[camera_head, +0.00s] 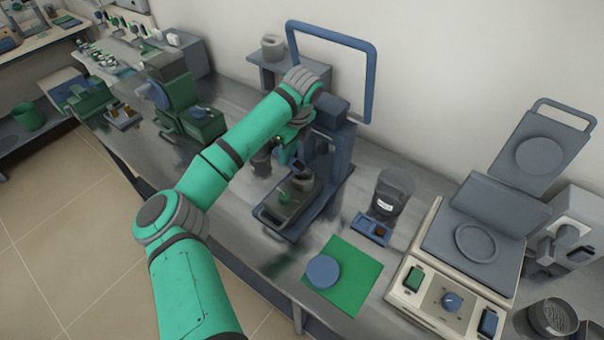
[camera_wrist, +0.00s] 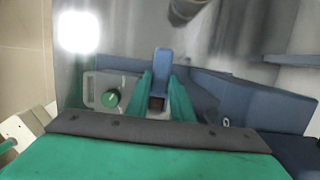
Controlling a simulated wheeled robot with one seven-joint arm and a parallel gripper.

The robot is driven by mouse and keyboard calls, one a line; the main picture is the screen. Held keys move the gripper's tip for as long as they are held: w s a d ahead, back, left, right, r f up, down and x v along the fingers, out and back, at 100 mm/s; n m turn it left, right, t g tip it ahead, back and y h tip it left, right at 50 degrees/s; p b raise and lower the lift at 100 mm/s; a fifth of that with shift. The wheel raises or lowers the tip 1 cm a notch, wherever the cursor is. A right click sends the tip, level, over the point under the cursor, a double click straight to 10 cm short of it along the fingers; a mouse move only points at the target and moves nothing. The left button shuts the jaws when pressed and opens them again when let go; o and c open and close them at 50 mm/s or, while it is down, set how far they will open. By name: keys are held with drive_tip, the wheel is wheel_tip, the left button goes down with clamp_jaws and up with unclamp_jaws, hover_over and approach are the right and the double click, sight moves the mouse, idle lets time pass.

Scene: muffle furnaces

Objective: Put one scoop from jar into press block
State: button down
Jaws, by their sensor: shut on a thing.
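My gripper (camera_wrist: 163,100) has green fingers shut on a small blue piece (camera_wrist: 162,62), likely the scoop, which sticks out beyond the fingertips. A dark square shows between the fingers; I cannot tell whether powder is in it. In the head view my gripper is partly hidden by the arm, above the grey base plate (camera_head: 268,214) of a blue press (camera_head: 333,140). A green knob (camera_wrist: 111,98) is beside it in the wrist view. A dark grey jar (camera_head: 393,190) with a white label stands right of the press. I cannot tell for certain which part is the press block.
A small blue block (camera_head: 362,223) with a brown patch lies before the jar. A blue disc (camera_head: 323,271) lies on a green mat (camera_head: 356,277). A cream appliance (camera_head: 425,309) with a raised lid stands right. A green machine (camera_head: 193,120) stands left. A blue frame (camera_head: 370,75) rises behind.

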drive_tip(key=shift+r, duration=0.1)
drive_tip(key=shift+s+d+r+t+y, duration=0.4)
drive_tip(key=shift+t+y, duration=0.3)
drive_tip(key=shift+y, duration=0.2)
drive_tip(key=shift+s+d+r+t+y, duration=0.3)
drive_tip(key=shift+d+r+t+y, duration=0.15)
drive_tip(key=shift+t+y, duration=0.4)
drive_tip(key=shift+s+d+r+t+y, duration=0.1)
drive_tip(key=shift+s+d+t+y, duration=0.15)
drive_tip(key=shift+y, duration=0.3)
drive_tip(key=shift+s+d+r+t+y, duration=0.15)
drive_tip(key=shift+d+t+y, duration=0.15)
drive_tip(key=shift+y, duration=0.2)
drive_tip(key=shift+d, duration=0.1)
drive_tip(key=shift+d, duration=0.2)
drive_tip(key=shift+s+d+t+y, duration=0.35)
drive_tip(key=shift+t+y, duration=0.35)
drive_tip(key=shift+y, duration=0.3)
